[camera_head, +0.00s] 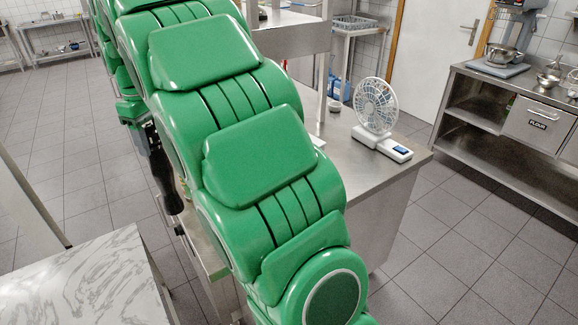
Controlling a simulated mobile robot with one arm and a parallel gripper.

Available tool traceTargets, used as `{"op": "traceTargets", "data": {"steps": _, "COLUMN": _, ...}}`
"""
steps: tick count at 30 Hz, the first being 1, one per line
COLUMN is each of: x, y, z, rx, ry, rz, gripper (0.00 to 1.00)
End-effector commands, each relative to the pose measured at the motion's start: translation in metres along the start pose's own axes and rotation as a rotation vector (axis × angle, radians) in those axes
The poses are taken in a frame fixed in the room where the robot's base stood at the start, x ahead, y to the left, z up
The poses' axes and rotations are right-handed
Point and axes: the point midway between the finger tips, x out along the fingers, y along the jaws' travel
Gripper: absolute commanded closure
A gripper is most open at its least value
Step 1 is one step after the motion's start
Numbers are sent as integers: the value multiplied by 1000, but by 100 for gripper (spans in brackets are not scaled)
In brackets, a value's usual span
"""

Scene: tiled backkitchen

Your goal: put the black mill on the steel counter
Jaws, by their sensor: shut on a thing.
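My gripper (152,142) is at the left, partly hidden behind my green arm. It is shut on the black mill (169,189), a dark, narrow shape that hangs below it. The mill is in the air, over or beside the left edge of the steel counter; I cannot tell which. The steel counter (345,157) stands in the middle of the view, and my arm hides much of its top.
A white fan (376,108) stands on the counter's right part, with bare steel near it. A marble-topped table (85,280) is at the lower left. Another steel counter (515,88) with a scale and bowls is at the right.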

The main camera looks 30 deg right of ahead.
Motion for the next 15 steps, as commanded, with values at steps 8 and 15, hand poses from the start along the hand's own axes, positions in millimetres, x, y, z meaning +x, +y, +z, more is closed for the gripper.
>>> {"op": "traceTargets", "data": {"steps": 8, "x": -37, "y": 61, "z": 76, "rx": 38, "ry": 6, "rz": -9, "gripper": 100}}
{"op": "traceTargets", "data": {"steps": 15, "x": -57, "y": 94, "z": 128, "rx": 45, "ry": 12, "rz": -15, "gripper": 100}}
